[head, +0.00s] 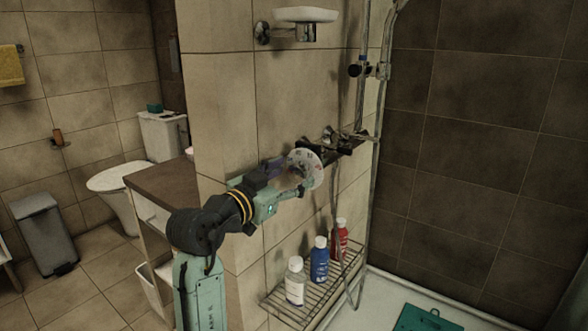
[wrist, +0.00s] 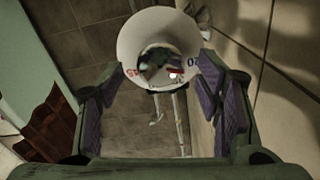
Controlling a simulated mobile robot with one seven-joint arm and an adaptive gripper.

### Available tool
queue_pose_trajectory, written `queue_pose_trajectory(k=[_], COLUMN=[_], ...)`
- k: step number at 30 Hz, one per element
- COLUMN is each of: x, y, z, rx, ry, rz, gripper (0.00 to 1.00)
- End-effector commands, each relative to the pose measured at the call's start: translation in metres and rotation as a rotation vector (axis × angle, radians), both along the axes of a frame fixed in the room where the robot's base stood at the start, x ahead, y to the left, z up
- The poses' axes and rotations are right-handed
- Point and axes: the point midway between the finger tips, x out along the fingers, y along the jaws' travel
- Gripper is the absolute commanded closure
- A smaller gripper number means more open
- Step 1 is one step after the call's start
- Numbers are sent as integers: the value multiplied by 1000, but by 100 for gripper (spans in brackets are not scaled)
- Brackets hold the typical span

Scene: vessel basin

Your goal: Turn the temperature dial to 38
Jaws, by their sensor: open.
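The temperature dial (head: 311,166) is a white disc with small coloured marks. It stands out from the tiled wall at the near end of a dark shower fitting. In the wrist view the dial (wrist: 150,27) shows a white ring around a dark centre, with a blue 20 at right, red figures at left and a red mark low between them. The full scale and setting cannot be read. My gripper (head: 288,179) is at the dial. Its purple pads are apart in the wrist view (wrist: 160,78), one on each side of the dial's lower part. Contact cannot be told.
A wire rack (head: 290,308) below holds a white bottle (head: 295,283), a blue bottle (head: 319,260) and a red bottle (head: 339,238). A soap dish (head: 305,15) is on the wall above. The shower pipe (head: 372,110) rises behind the fitting.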

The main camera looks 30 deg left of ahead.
Motion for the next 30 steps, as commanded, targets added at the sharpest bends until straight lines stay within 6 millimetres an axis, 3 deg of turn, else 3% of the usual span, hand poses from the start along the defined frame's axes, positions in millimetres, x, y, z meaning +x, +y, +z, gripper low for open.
queue_pose_trajectory(k=[6, 14, 30], x=[16, 17, 17], y=[0, 0, 0], z=[0, 0, 0], rx=[1, 1, 1], ry=[0, 0, 0], rz=[1, 1, 1], gripper=[41, 41, 76])
